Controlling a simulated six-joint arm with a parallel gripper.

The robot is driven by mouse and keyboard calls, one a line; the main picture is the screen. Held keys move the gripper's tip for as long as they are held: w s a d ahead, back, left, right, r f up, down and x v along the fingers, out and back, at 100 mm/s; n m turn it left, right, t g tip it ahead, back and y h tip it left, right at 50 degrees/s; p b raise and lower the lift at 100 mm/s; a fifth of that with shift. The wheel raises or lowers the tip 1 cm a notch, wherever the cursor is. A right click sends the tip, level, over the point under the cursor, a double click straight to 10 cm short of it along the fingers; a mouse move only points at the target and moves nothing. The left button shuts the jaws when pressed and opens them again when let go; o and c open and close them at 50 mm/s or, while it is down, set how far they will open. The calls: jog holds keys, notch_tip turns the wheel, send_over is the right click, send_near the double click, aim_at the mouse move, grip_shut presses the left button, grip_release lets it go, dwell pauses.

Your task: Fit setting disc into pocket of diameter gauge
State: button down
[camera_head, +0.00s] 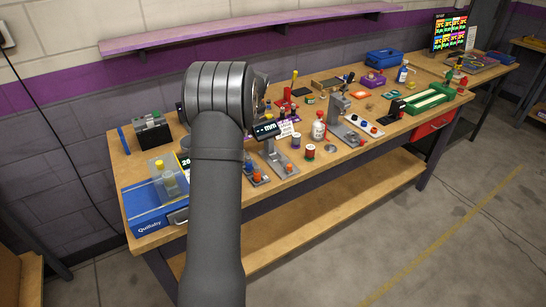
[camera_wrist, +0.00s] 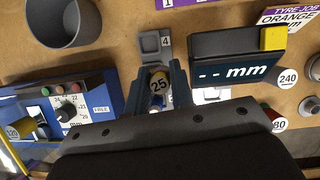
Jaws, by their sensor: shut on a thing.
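My gripper (camera_wrist: 157,92) is in the middle of the wrist view, its two dark fingers shut on a small piece with a yellow face marked 25, which I take as the setting disc (camera_wrist: 158,83). A grey plate marked 4 (camera_wrist: 165,42) lies just beyond the fingertips; I cannot tell whether the disc touches it. To the right is a dark gauge display reading "-- mm" (camera_wrist: 236,68) with a yellow block at its corner. In the head view the mm display (camera_head: 266,130) stands above a grey gauge base (camera_head: 278,160). The gauge's pocket cannot be made out, and my arm hides the gripper there.
In the wrist view, a grey cup (camera_wrist: 64,22) stands at upper left and a blue dial box (camera_wrist: 72,112) at left. Round pieces marked 240 (camera_wrist: 287,78) and 80 (camera_wrist: 278,124) are at right. In the head view, a blue case (camera_head: 150,205) lies at the bench's left end.

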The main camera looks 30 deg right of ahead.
jog(key=s+d+r, duration=0.2)
jog(key=s+d, duration=1)
jog(key=s, duration=0.5)
jog(key=w+a+f, duration=0.1)
jog(key=w+f, duration=0.1)
jog(key=w, duration=0.1)
jog(key=w+a+f, duration=0.1)
jog(key=w+f, duration=0.1)
jog(key=w, duration=0.2)
jog(key=w+a+f, duration=0.1)
jog(key=w+f, duration=0.2)
jog(key=shift+w+a+f, duration=0.1)
jog(key=shift+w+a, duration=0.1)
jog(key=shift+f, duration=1.95)
jog(key=shift+f, duration=0.15)
jog(key=c, duration=1.3)
grip_release()
jog(key=shift+o, duration=0.2)
jog(key=v, duration=1.2)
